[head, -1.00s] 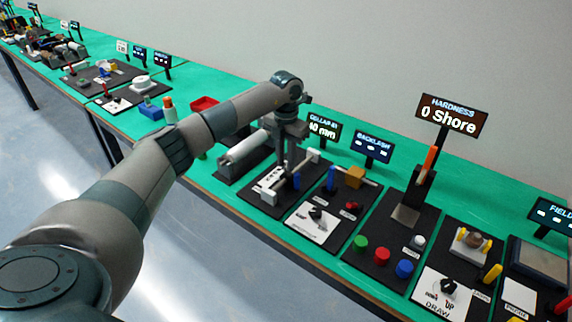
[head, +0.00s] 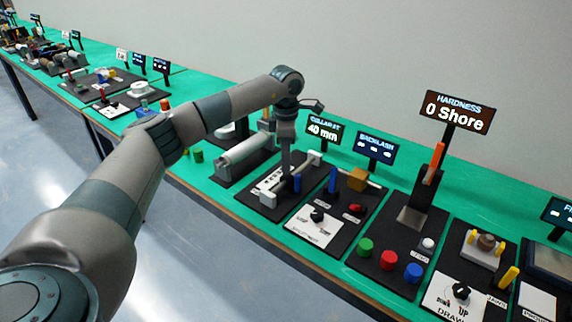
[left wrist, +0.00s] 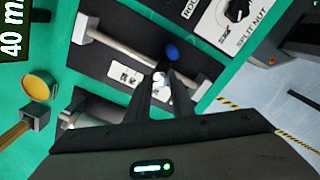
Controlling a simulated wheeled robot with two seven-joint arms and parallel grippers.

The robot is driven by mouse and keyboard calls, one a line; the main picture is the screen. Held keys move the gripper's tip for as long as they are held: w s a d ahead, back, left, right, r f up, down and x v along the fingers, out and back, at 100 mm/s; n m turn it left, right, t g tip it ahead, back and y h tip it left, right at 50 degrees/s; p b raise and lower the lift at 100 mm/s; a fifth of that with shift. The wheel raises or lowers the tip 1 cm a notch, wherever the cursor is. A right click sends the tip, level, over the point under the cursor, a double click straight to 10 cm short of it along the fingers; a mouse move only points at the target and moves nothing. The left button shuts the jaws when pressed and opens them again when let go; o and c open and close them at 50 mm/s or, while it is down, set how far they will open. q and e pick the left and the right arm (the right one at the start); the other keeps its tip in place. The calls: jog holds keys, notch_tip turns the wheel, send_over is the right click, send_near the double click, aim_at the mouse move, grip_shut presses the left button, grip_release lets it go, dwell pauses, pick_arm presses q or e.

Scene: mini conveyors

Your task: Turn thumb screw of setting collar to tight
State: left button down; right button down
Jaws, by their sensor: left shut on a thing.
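The setting collar station is a black plate (head: 262,198) with a pale rod across it, under a display reading 40 mm (head: 324,129). The rod (left wrist: 112,47) also crosses the left wrist view. My left gripper (head: 286,178) points down over the rod. In the left wrist view its fingers (left wrist: 162,84) close on a small pale piece at the rod, which looks like the thumb screw (left wrist: 159,78); the fingers hide most of it. A blue piece (left wrist: 172,53) stands just beyond the fingertips. The collar itself is largely hidden. My right gripper is not in view.
To the right stands the backlash station with a black split-nut knob (head: 318,215) and a blue post (head: 332,180). A grey roller (head: 240,150) lies to the left. The hardness station (head: 410,215) is farther right. The display post stands close behind my gripper.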

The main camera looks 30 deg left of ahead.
pick_arm(q)
jog(key=m+b, duration=0.1)
jog(key=m, duration=0.2)
jog(key=shift+m, duration=0.3)
jog(key=shift+m+b, duration=0.5)
jog(key=shift+m, duration=1.4)
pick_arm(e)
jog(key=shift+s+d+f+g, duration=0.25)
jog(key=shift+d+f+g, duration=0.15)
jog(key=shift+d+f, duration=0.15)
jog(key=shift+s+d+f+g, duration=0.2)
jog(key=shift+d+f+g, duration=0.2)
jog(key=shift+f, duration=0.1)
pick_arm(q)
jog(key=c, duration=1.8)
grip_release()
jog(key=shift+r, duration=0.15)
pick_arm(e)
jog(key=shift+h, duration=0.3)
